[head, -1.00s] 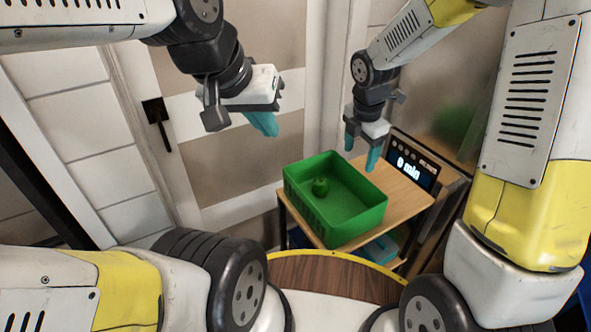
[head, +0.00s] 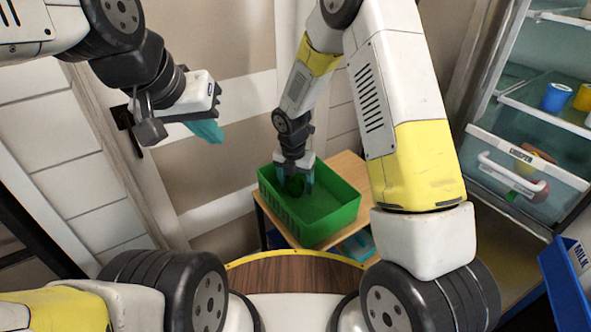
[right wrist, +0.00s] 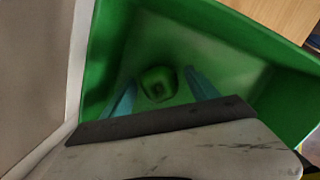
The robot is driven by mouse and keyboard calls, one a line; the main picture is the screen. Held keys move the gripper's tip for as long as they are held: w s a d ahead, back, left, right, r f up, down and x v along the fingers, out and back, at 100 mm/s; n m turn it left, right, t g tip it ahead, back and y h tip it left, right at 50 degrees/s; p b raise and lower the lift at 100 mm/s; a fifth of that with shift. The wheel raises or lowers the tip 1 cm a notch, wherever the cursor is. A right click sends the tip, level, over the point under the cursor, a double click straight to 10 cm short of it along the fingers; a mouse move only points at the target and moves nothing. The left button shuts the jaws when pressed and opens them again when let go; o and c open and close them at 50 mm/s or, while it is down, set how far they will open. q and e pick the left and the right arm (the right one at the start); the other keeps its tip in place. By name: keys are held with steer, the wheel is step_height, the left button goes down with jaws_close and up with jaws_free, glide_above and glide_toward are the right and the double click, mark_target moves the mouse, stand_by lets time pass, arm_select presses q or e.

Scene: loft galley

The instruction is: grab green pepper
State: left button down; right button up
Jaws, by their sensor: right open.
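The green pepper (right wrist: 158,84) lies on the floor of a green crate (head: 335,220). In the right wrist view it sits between the two teal fingers of my right gripper (right wrist: 161,88), with gaps visible on both sides. In the head view my right gripper (head: 295,182) reaches down into the crate's left part, and the pepper is mostly hidden there by the fingers. My right gripper is open. My left gripper (head: 205,130) hangs in the air at the upper left, apart from the crate. Its fingers overlap in the view, so their opening is unclear.
The crate stands on a small wooden table (head: 348,168) by the wall. On the right an open fridge (head: 520,130) holds a blue cup (head: 556,97) and a drawer (head: 510,175). A blue milk crate (head: 568,290) is at the lower right edge.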

steer(key=shift+c, duration=0.4)
steer(key=c, duration=1.4)
